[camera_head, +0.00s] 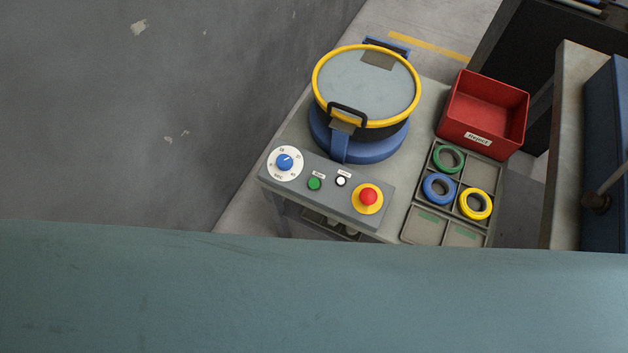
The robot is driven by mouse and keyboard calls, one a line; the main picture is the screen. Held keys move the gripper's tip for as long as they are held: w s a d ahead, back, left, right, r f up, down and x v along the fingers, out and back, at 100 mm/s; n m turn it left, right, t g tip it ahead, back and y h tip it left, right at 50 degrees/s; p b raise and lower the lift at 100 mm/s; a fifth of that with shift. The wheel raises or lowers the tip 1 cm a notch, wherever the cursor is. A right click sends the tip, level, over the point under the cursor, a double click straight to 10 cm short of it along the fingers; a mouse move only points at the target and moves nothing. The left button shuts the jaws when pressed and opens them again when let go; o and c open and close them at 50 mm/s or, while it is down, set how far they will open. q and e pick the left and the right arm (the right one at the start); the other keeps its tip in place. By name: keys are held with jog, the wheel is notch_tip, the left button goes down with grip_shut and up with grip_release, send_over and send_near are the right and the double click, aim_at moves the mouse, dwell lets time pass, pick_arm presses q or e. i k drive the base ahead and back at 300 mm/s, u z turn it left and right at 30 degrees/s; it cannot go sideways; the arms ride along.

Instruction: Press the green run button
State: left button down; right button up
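The green run button (314,184) is a small round button on the grey control panel (335,205) at the front of the bench. It sits between the white dial with a blue knob (285,162) and a small white button (341,181). A small label stands just behind it. A red mushroom button on a yellow disc (368,197) is at the panel's right end. Neither of my grippers shows in the head view, and nothing touches the green button.
Behind the panel stands a round drum with yellow rim and closed lid (366,85). To the right are a tray (409,228) with green, blue and yellow rings and a red reject bin (485,108). A wide blue-green surface (310,300) fills the foreground.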

aim_at(314, 183)
jog(key=z, duration=1.4)
jog(key=k, duration=0.35)
jog(key=u, duration=1.25)
